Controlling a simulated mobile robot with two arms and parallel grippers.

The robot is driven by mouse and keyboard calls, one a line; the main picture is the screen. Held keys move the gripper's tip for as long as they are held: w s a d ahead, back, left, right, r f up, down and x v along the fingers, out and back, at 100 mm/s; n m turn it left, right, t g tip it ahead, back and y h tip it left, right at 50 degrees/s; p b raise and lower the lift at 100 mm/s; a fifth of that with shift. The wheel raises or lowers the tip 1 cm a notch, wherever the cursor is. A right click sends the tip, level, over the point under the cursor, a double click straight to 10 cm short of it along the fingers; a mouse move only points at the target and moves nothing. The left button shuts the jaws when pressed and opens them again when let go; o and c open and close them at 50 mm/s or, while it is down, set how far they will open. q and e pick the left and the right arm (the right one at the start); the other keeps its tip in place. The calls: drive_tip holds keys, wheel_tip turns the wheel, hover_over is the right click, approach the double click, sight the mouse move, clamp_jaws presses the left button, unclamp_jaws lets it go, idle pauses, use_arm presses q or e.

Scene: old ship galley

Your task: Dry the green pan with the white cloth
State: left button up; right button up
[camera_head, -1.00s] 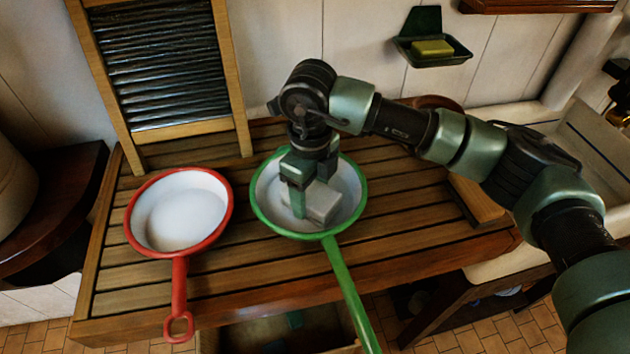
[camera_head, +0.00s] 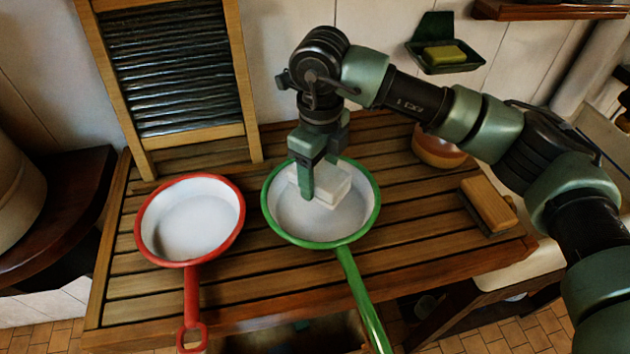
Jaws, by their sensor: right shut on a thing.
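The green pan (camera_head: 370,216), white inside with a green rim and a long green handle, sits on the slatted wooden counter, its handle pointing to the front. My right gripper (camera_head: 318,185) is over the far part of the pan and shut on the white cloth (camera_head: 333,187), which looks like a folded white block. The cloth is at the pan's inside; whether it touches the bottom I cannot tell. The fingers hide part of the cloth and of the pan's far side. My left gripper is not in view.
A red-rimmed white pan (camera_head: 192,222) sits to the left of the green pan. A washboard (camera_head: 170,70) leans on the wall behind. A brown bowl (camera_head: 437,150) and a wooden brush (camera_head: 487,203) lie to the right. A green soap dish (camera_head: 440,57) hangs on the wall.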

drive_tip(key=shift+w+a+r, duration=0.1)
drive_tip(key=shift+w+r, duration=0.05)
drive_tip(key=shift+r, duration=0.75)
drive_tip(key=shift+w+r+p, duration=0.1)
drive_tip(key=shift+r+p, duration=0.4)
drive_tip(key=shift+r, duration=0.45)
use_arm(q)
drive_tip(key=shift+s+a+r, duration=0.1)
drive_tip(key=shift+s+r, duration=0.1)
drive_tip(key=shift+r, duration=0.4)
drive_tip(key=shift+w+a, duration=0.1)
